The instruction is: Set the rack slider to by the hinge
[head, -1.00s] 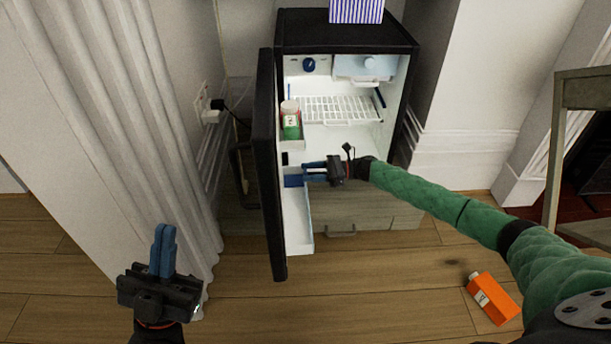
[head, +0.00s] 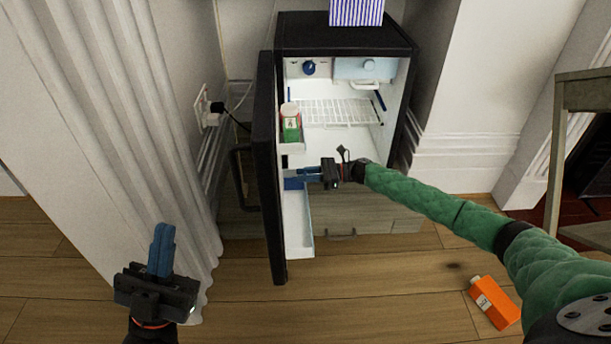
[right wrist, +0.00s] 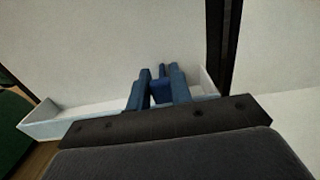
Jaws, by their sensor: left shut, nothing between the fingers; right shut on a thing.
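The small fridge (head: 345,33) stands with its door (head: 265,160) open toward me. A long white lower door rack (head: 299,240) runs along the inside of the door. The blue rack slider (right wrist: 161,92) sits at this rack, nearer its hinge end than its outer end. My right gripper (head: 300,178) is shut on the slider; in the right wrist view its blue fingers (right wrist: 158,84) stand on either side of it and hide part of it. My left gripper (head: 162,240) is shut and empty, low at the left, well away from the door.
A green and white bottle (head: 290,125) stands in the upper door rack. A wire shelf (head: 335,112) and a blue knob (head: 309,68) are inside the fridge. An orange carton (head: 494,304) lies on the floor at right. A curtain (head: 150,130) hangs at left; floor in front is clear.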

